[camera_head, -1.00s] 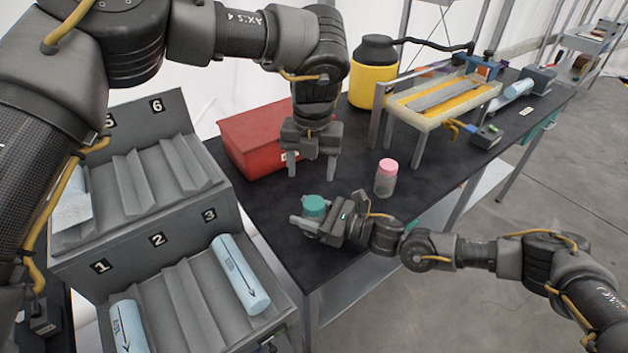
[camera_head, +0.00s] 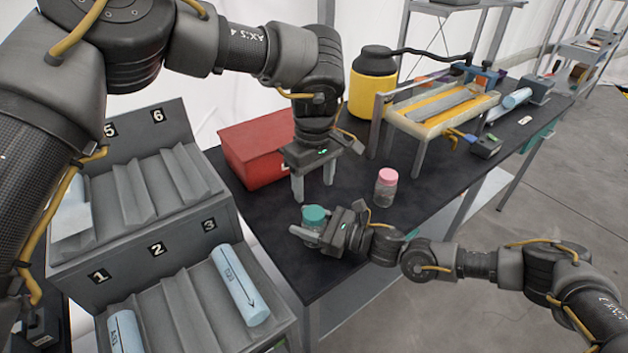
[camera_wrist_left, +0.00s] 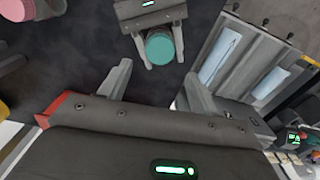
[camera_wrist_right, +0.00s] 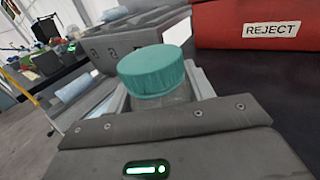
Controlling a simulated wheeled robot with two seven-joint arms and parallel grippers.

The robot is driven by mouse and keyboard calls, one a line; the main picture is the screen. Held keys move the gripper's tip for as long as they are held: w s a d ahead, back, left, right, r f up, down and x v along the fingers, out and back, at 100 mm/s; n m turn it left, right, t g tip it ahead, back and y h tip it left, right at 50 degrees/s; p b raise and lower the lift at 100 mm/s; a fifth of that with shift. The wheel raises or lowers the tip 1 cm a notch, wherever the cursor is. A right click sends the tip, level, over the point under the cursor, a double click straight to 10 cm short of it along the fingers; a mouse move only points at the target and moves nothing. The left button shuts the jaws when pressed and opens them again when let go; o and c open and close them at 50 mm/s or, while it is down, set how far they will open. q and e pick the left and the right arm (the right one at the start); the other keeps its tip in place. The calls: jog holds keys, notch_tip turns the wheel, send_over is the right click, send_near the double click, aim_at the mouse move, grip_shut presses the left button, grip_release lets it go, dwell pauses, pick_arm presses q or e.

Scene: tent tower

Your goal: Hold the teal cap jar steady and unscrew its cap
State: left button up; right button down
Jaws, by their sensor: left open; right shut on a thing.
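The teal cap jar (camera_head: 314,217) stands on the black table near its front edge. Its teal cap is on it and also shows in the left wrist view (camera_wrist_left: 160,47) and the right wrist view (camera_wrist_right: 151,70). My right gripper (camera_head: 308,236) is shut on the jar's body, below the cap. The fingers hide part of the clear body. My left gripper (camera_head: 313,190) is open and empty, pointing down above and behind the jar, apart from it. In the left wrist view, its fingertips (camera_wrist_left: 157,78) are short of the cap.
A pink-capped jar (camera_head: 386,188) stands to the right. A red bin (camera_head: 256,152) marked REJECT is behind my left gripper. A grey sloped rack (camera_head: 185,285) with light blue rolls is at the left. A yellow container (camera_head: 373,90) and a padded frame (camera_head: 440,105) stand farther back.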

aim_at(314, 213)
pick_arm(q)
jog(key=shift+m, duration=0.5)
pick_arm(e)
jog(key=shift+f, duration=0.1)
pick_arm(q)
jog(key=shift+f, duration=4)
